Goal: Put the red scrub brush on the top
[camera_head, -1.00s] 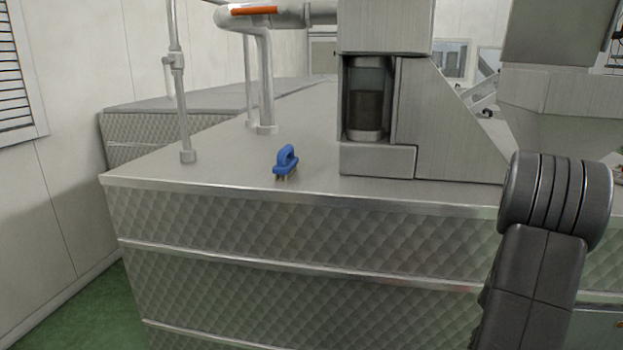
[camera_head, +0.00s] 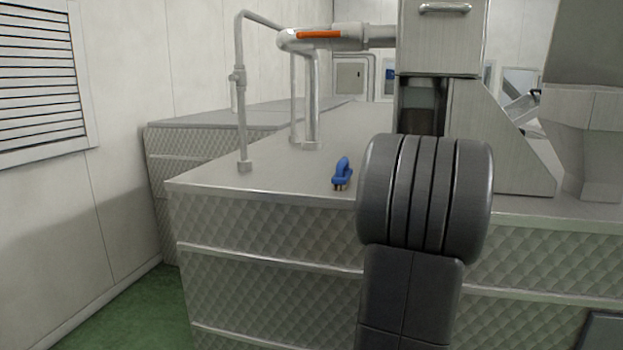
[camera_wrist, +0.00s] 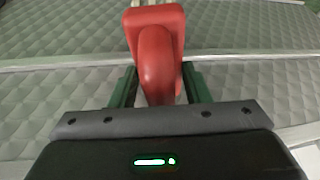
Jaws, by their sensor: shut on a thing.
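The red scrub brush (camera_wrist: 155,45) is between the green fingers of my gripper (camera_wrist: 157,86) in the wrist view. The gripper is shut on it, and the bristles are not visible. Quilted metal panels show behind it. In the head view my dark arm stands in front of the machine, and the gripper and red brush are not seen there. The flat steel top (camera_head: 270,172) of the machine is at mid-height.
A thin upright pipe (camera_head: 240,120) and a thicker pipe with an orange handle (camera_head: 320,35) rise from the top. A steel housing (camera_head: 440,40) stands behind my arm. A louvred vent (camera_head: 38,75) is on the left wall.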

